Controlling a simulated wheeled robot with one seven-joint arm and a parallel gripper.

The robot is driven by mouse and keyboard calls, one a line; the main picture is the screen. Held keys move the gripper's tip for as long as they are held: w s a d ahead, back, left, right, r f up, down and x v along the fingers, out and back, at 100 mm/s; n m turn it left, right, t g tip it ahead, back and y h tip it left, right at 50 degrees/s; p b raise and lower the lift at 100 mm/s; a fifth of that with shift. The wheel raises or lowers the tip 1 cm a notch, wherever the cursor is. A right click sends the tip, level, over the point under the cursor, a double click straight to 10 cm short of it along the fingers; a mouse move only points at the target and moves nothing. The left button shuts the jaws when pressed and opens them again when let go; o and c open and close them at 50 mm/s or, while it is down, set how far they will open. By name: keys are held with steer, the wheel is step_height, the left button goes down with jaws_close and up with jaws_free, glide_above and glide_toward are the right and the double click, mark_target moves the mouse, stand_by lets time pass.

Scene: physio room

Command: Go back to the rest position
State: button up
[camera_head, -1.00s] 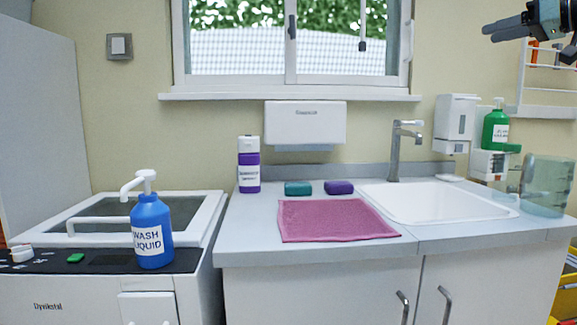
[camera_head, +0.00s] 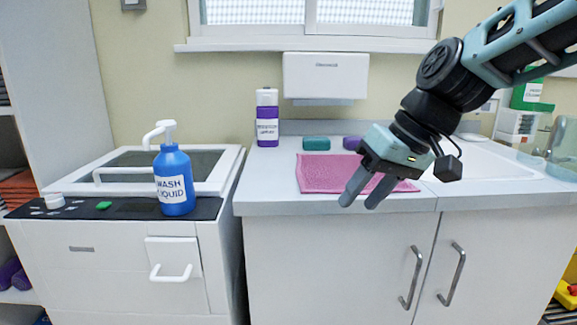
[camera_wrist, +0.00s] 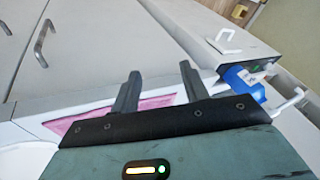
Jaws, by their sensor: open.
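My gripper (camera_head: 360,190) is open and empty in the head view, reaching in from the upper right. Its fingers point down and left, in front of the pink cloth (camera_head: 325,172) on the counter. In the wrist view the two fingers of my gripper (camera_wrist: 160,90) stand apart with nothing between them. The pink cloth (camera_wrist: 90,118) shows partly behind them there. My arm hides much of the sink and tap in the head view.
A blue wash liquid bottle (camera_head: 175,182) stands on the white machine (camera_head: 100,250) at left. A purple-labelled bottle (camera_head: 267,118), a teal block (camera_head: 316,143) and a purple block (camera_head: 351,142) are at the back of the counter (camera_head: 270,205). The floor is out of view.

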steer(key=s+d+f+n+g+h, duration=0.1)
steer(key=s+f+h, duration=0.1)
steer(key=s+f, duration=0.35)
steer(key=s+d+f+n+h, duration=0.1)
steer(key=s+f, duration=0.2)
steer(key=s, duration=0.6)
steer(key=s+f+n+g+h, duration=0.1)
steer(key=s+f+h, duration=0.1)
steer(key=s+f, duration=0.45)
step_height(320, 180, up, 24)
steer(key=p, duration=2.2)
steer(key=shift+s, duration=0.3)
steer(key=shift+f, duration=0.15)
